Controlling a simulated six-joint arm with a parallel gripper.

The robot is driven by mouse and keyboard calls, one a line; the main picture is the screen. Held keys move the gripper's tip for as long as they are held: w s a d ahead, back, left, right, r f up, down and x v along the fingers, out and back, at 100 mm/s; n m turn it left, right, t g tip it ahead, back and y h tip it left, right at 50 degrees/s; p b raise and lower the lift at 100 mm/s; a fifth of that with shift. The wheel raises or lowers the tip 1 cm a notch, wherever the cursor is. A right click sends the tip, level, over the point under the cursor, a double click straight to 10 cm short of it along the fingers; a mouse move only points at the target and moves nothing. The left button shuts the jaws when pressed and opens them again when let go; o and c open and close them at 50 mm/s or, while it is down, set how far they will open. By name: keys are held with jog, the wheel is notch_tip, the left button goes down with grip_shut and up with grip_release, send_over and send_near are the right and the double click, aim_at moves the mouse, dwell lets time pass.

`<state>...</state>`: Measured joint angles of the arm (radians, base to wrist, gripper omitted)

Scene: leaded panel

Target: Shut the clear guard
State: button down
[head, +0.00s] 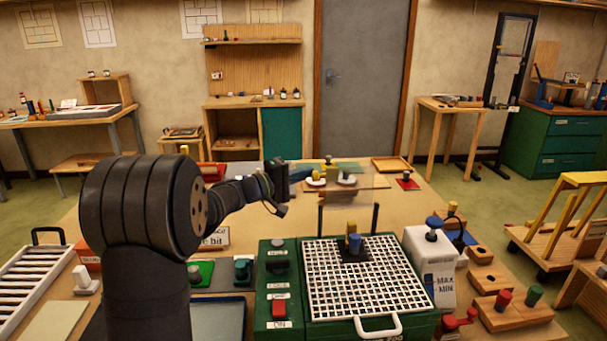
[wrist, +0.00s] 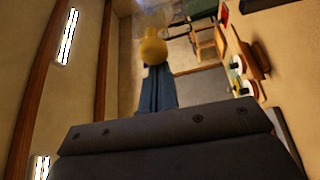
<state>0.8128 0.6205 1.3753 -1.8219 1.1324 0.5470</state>
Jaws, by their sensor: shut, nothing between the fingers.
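The clear guard (head: 352,196) is a pale see-through panel raised at the back of the green grinder (head: 330,329), between two dark uprights. It stands open above the white grid (head: 330,285). In the wrist view my gripper (wrist: 154,50) shows blue with a yellow end, shut and empty. I cannot make out the guard there.
A switch box with a red switch (head: 279,307) sits on the grinder's left. A white bottle (head: 432,265) stands close on its right, with wooden blocks (head: 507,308) beyond. A wooden tray (head: 391,165) lies at the back of the bench.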

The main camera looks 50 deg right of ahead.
jog(key=shift+s+a+m, duration=0.15)
jog(key=shift+m, duration=0.15)
jog(key=shift+s+a, duration=0.1)
jog(key=s+a+f+m+g+h, duration=0.1)
jog(key=s+a+f+m+g, duration=0.1)
jog(key=s+a+f+m, duration=0.3)
jog(key=shift+s+a+f+m+h, duration=0.35)
jog(key=shift+s+a+f, duration=0.65)
jog(key=shift+s+a, duration=0.55)
dwell(0.5)
